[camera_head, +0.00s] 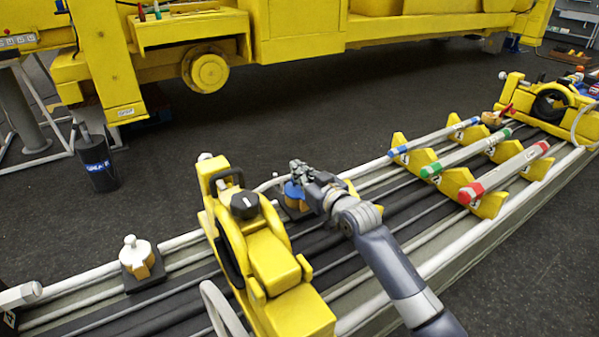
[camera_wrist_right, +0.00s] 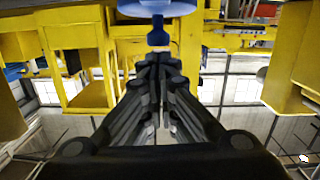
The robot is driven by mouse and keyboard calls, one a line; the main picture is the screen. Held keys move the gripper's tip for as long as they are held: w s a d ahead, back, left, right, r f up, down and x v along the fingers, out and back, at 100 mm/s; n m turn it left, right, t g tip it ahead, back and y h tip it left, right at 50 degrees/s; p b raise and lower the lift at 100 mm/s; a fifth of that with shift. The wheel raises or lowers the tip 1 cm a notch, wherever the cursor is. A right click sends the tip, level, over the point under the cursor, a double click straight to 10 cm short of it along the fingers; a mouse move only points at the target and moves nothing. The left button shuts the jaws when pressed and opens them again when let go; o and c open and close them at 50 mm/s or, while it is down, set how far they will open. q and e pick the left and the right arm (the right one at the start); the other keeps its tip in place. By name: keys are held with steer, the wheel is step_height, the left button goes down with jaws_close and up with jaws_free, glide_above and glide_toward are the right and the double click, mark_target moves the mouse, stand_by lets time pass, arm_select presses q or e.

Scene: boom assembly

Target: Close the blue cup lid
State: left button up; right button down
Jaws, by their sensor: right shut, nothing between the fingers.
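The blue cup lid (camera_head: 292,190) shows beside my right gripper in the head view, above a small orange cup body (camera_head: 298,205) on a dark square base. My gripper partly hides both, and I cannot tell how fully the lid sits on the cup. In the wrist view the blue lid and its knob (camera_wrist_right: 157,35) are at the top centre, just beyond the fingertips. My right gripper (camera_head: 298,168) is shut and empty, its fingers together in the wrist view (camera_wrist_right: 160,58). Whether it touches the lid is unclear. My left gripper is not in view.
A yellow clamp-like unit (camera_head: 262,250) with a black knob stands just left of my right arm. A white-lidded cup (camera_head: 137,258) stands further left. Blue, green and red-ended tubes (camera_head: 465,155) lie in yellow holders to the right.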

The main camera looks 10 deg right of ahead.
stand_by(0.3)
steer(key=shift+w+a+p, duration=0.1)
steer(key=shift+w+p, duration=0.1)
steer(key=shift+p, duration=0.55)
steer(key=shift+w+f+g+p, duration=0.1)
steer(key=shift+f+g+p, duration=0.1)
steer(key=shift+g+p, duration=0.15)
steer(key=shift+a+f, duration=0.1)
steer(key=shift+f, duration=0.4)
steer(key=shift+r, duration=0.1)
